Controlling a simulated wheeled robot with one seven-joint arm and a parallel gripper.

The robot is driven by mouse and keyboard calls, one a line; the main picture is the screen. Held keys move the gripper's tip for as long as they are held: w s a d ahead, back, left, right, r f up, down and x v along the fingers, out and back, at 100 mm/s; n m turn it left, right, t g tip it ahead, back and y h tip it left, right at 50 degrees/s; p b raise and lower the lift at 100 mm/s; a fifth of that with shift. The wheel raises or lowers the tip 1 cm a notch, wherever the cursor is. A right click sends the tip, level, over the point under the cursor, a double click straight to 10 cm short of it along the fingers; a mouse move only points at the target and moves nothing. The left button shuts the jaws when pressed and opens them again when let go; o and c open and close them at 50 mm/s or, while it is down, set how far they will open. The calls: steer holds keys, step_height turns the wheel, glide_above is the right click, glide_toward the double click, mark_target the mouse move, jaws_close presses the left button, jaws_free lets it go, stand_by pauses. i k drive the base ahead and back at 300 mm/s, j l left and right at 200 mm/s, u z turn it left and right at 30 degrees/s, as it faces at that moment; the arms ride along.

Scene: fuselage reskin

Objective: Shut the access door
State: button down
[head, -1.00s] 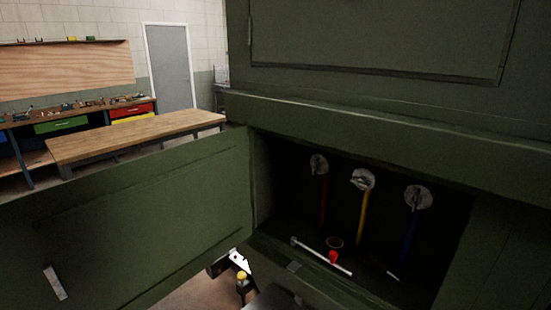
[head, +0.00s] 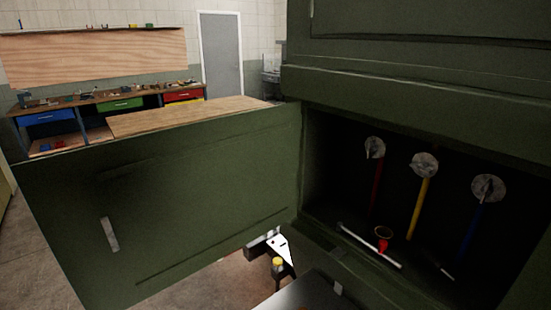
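The access door (head: 190,200) is a dark green panel standing wide open to the left of the compartment. It has a pale strip-like handle (head: 109,234) near its left end. The open compartment (head: 345,160) is dark inside and holds round metal discs with a red, a yellow and a blue rod. A white and dark part (head: 278,247), with a yellow piece below it, shows under the door's lower right edge. It appears to be part of my arm. My gripper's fingers cannot be made out.
A red funnel-like item (head: 383,246) and a silver bar (head: 368,245) lie on the compartment floor. A wooden table (head: 190,112) and a workbench with coloured drawers (head: 120,104) stand behind the door. Bare floor (head: 35,225) shows left of the door.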

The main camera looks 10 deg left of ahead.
mark_target(177, 201)
steer(key=i+j+z, duration=0.1)
steer(key=j, duration=0.45)
steer(key=i+j, duration=0.15)
steer(key=j, duration=0.4)
steer(key=i+j+z, duration=0.15)
steer(key=j, duration=0.4)
steer(key=i+j, duration=0.1)
steer(key=j, duration=0.45)
steer(key=j+z, duration=0.15)
steer(key=j, duration=0.45)
steer(key=i, duration=0.05)
